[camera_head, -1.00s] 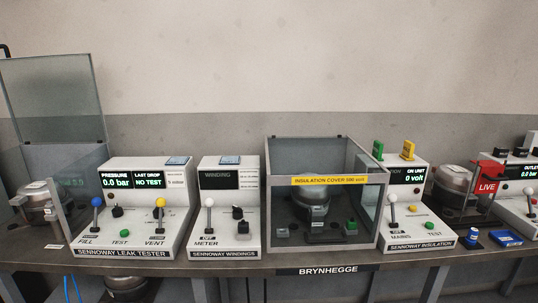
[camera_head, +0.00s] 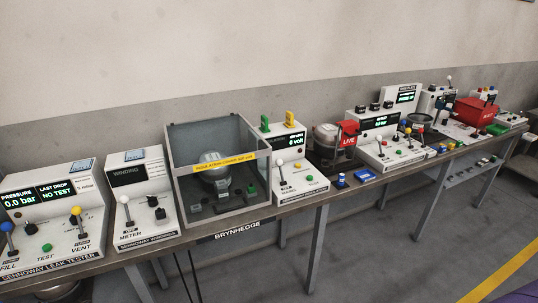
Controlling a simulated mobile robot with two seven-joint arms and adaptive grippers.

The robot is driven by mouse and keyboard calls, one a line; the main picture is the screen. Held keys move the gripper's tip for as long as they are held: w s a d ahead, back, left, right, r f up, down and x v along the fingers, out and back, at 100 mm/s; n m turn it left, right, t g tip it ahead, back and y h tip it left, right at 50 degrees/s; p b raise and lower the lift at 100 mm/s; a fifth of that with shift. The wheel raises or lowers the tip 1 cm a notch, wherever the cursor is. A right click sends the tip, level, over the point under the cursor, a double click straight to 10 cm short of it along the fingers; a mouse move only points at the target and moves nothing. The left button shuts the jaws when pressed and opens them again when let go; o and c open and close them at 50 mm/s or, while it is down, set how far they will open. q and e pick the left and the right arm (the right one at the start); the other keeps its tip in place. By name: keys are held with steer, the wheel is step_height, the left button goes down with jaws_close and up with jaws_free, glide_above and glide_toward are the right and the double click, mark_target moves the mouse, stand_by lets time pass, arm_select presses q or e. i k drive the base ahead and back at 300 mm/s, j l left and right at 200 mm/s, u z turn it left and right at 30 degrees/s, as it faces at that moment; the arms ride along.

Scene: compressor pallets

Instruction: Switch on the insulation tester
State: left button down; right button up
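The insulation tester (camera_head: 297,184) is a white sloped console on the bench, right of the clear cover box. The insulation cover (camera_head: 217,163), a grey-framed clear box with a yellow label strip, encloses a dark compressor (camera_head: 214,170). Neither of my grippers is in view.
The leak tester (camera_head: 48,226) and windings tester (camera_head: 140,204) stand to the left. Right of the insulation tester are a compressor with a red LIVE flag (camera_head: 348,140), a blue-capped item (camera_head: 341,180) and more consoles (camera_head: 391,147). The floor (camera_head: 400,239) in front is open.

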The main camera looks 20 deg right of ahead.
mark_target(279, 163)
steer(key=i+l+u, duration=0.15)
steer(key=l, duration=0.65)
steer(key=i+l+u, duration=0.2)
steer(key=l, duration=0.65)
steer(key=i+l+u, duration=0.15)
steer(key=l, duration=0.75)
steer(key=i+l+u, duration=0.15)
steer(key=l, duration=0.7)
steer(key=k, duration=0.05)
